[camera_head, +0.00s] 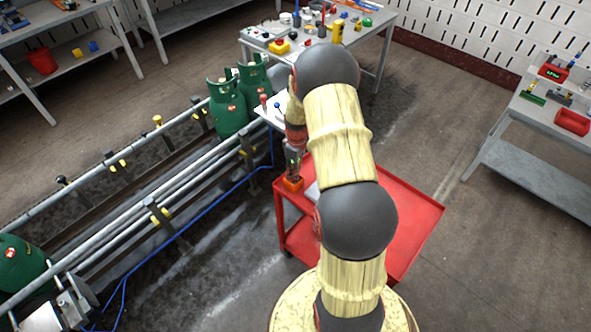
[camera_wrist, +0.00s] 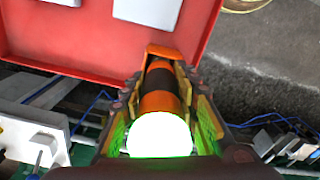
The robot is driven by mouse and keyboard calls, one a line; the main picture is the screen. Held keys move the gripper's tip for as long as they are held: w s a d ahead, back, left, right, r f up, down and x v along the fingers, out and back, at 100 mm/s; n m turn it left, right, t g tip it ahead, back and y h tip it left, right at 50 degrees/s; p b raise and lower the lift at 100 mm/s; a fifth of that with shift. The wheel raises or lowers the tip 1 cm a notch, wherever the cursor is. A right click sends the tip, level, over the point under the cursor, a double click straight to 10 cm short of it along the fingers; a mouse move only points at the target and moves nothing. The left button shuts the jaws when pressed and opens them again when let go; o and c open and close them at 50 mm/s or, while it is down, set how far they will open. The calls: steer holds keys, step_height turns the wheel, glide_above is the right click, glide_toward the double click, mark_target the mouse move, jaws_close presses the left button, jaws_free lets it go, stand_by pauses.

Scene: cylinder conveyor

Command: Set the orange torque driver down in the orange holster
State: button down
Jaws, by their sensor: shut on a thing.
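My gripper (camera_wrist: 165,115) is shut on the orange torque driver (camera_wrist: 158,103), which has orange and black bands and a bright white, green-edged glowing near end. The orange holster (camera_head: 292,184) shows there as a small orange block right below the gripper. In the wrist view the orange holster (camera_wrist: 165,52) shows as an orange edge at the driver's far end. Whether the driver's tip is inside it or just above it I cannot tell.
The red cart (camera_head: 415,205) has a mostly bare top, partly hidden by my arm. Green gas cylinders (camera_head: 228,105) stand on the conveyor (camera_head: 150,205) to the left. A cluttered workbench (camera_head: 375,28) stands behind. A grey table (camera_head: 545,125) is at the right.

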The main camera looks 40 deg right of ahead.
steer(key=c, duration=1.3)
jaws_free()
steer(key=shift+o, duration=0.2)
step_height(320, 180, up, 12)
steer(key=shift+s, duration=0.15)
